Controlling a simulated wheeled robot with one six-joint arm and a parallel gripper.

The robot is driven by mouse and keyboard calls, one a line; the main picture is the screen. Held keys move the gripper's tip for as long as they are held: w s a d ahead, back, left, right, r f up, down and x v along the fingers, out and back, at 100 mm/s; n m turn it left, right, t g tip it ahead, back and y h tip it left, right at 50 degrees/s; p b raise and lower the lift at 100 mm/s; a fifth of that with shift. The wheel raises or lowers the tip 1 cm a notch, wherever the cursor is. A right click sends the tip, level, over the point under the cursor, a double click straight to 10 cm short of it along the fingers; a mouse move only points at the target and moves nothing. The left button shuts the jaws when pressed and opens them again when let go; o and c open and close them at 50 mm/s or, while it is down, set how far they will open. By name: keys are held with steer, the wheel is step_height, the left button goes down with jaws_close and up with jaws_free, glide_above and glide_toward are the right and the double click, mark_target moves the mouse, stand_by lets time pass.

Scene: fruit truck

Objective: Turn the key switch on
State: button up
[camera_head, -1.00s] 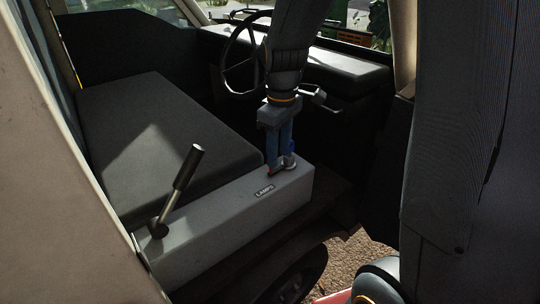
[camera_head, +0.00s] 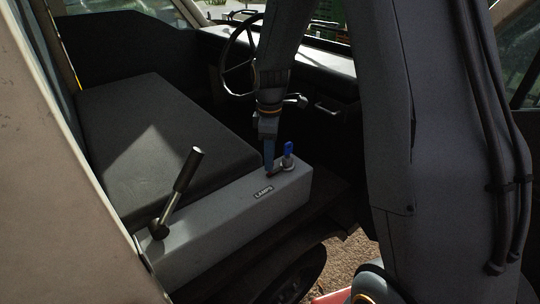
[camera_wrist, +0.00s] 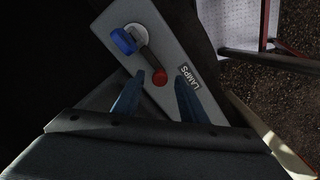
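The key switch has a blue key (camera_head: 288,150) standing on a pale round base at the far end of the grey console (camera_head: 227,219). In the wrist view the blue key (camera_wrist: 124,41) lies up and left of my fingers, with a dark strip running from the base toward a red round spot (camera_wrist: 160,77). My gripper (camera_head: 269,172) is just left of the key, low over the console. In the wrist view my gripper (camera_wrist: 162,71) has its two blue fingers apart, with the red spot between and beyond them. Nothing is held. Whether the fingertips touch the console is unclear.
A LAMPS label (camera_head: 264,192) is on the console, beside my fingers. A black lever (camera_head: 181,185) rises from its near end. A dark seat (camera_head: 150,135) lies left, the steering wheel (camera_head: 226,66) behind. A door post fills the left edge.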

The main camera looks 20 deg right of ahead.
steer(key=shift+f, duration=0.3)
jaws_close()
